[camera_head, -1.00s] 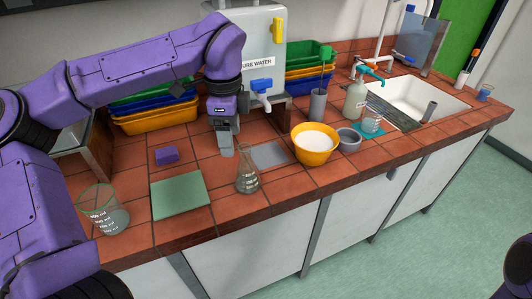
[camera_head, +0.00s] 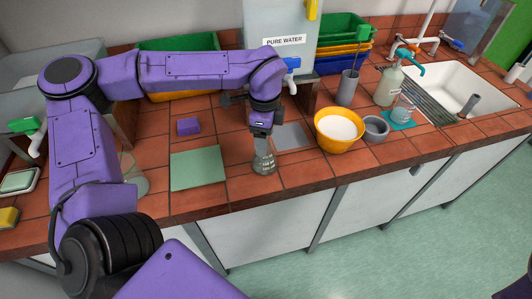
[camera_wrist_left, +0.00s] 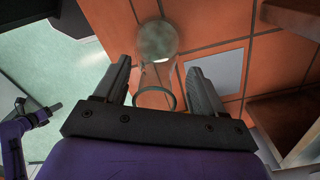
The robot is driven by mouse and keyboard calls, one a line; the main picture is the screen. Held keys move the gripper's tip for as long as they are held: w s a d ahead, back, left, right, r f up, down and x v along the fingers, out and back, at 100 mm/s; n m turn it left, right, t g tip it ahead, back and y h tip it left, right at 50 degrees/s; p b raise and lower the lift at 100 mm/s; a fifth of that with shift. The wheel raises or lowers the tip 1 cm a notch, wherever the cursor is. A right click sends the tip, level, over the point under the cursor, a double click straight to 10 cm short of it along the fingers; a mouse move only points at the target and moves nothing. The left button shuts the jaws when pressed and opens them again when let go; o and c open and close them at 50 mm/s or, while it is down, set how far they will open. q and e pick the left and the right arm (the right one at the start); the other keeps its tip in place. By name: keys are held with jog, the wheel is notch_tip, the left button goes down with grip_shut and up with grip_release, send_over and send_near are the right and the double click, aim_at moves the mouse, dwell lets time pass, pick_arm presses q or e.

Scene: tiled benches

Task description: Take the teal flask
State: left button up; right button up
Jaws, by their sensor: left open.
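The flask (camera_head: 265,162) is a clear conical one with white markings and a dull grey-teal tint low down. It stands upright on the bench near the front edge. My left gripper (camera_head: 262,129) is above it, pointing down over its neck. In the left wrist view, the flask (camera_wrist_left: 157,42) shows its round base far off and its neck and rim between the two fingers. That gripper (camera_wrist_left: 160,68) is open, with a visible gap on each side of the neck. In the head view the gripper hides the flask's top.
A green mat (camera_head: 198,168) lies left of the flask, a grey plate (camera_head: 292,136) behind right. A yellow bowl (camera_head: 338,146) and grey cup (camera_head: 376,128) stand to the right. A purple block (camera_head: 188,126) lies behind the mat. My arm partly hides a left-hand beaker (camera_head: 138,183).

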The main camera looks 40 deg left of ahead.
pick_arm(q)
jog(key=shift+s+r, duration=0.15)
jog(key=shift+s, duration=0.1)
jog(key=shift+s+r, duration=0.1)
jog(key=shift+s, duration=0.1)
jog(key=c, duration=0.3)
jog(key=shift+w, duration=0.2)
grip_shut()
